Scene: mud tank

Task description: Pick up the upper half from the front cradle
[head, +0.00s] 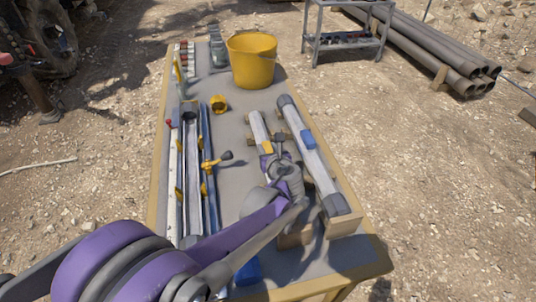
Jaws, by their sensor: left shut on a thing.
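My left arm reaches in from the lower left, and its gripper (274,147) points away from me over the right part of the table. It is shut on a pale tube-like half (257,126) with a yellow band. My gripper and wrist hide the near part of this half, so I cannot tell whether it touches its support. Wooden cradle blocks (294,239) show below and beside my wrist. My right gripper is not in view.
A longer grey tube (311,150) with dark ends and a blue band lies close to the right. A long channel-like frame with a yellow-handled clamp (211,163) lies to the left. A yellow bucket (252,66) stands at the far end. Bare tabletop (232,130) lies between.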

